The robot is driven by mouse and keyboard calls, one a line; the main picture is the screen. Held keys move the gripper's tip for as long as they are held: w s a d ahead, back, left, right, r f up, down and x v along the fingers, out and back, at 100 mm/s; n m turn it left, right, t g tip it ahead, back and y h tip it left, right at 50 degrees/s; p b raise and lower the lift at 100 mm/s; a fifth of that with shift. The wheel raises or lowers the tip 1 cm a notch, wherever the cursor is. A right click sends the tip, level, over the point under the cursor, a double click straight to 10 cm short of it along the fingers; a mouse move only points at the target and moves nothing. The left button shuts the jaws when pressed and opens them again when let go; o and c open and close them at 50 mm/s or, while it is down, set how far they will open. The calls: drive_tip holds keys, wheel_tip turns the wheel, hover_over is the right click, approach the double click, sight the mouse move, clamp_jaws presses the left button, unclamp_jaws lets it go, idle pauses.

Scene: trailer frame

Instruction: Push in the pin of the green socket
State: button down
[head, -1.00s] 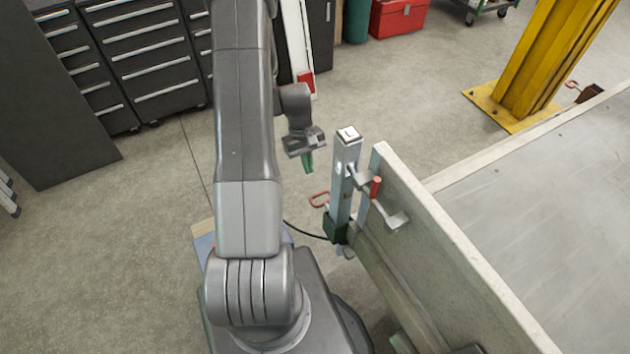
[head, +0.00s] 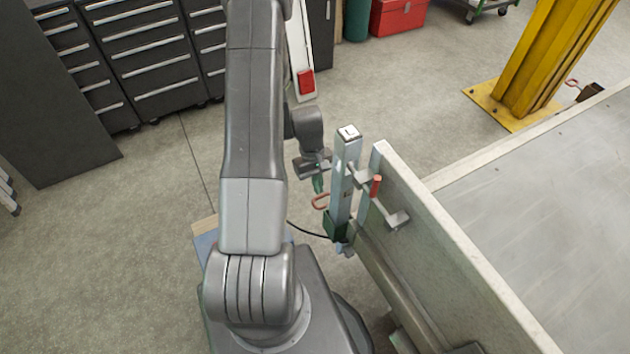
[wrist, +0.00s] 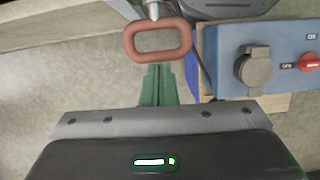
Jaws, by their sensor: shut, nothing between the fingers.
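The green socket (head: 335,228) is at the foot of an upright grey metal post (head: 346,185) beside the trailer's side board. A pin with a red loop handle (head: 321,202) sticks out to the left, just above the socket. In the wrist view the red loop (wrist: 158,57) shows at the top centre, with its metal shank (wrist: 152,10) running away from me. My gripper (head: 318,184) is shut and empty, its green fingers pointing down just above the loop in the head view. In the wrist view its fingertips (wrist: 158,72) show just below the loop. I cannot tell whether they touch.
The pale trailer side board (head: 450,240) stands right of the post, with a red-handled latch (head: 376,186) on it. A blue box (wrist: 285,50) with a socket cover and red switch is to the right in the wrist view. A black cable (head: 305,231) runs to the post's foot.

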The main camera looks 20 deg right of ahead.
drive_tip(key=shift+s, duration=1)
drive_tip(key=shift+r, duration=0.1)
drive_tip(key=v, duration=1.3)
drive_tip(key=shift+w+r, duration=0.25)
drive_tip(key=shift+w, duration=0.05)
drive_tip(key=shift+f, duration=0.1)
wheel_tip(320, 180, down, 13)
drive_tip(key=p, duration=0.1)
drive_tip(key=shift+s, duration=0.25)
drive_tip(key=shift+s, duration=0.15)
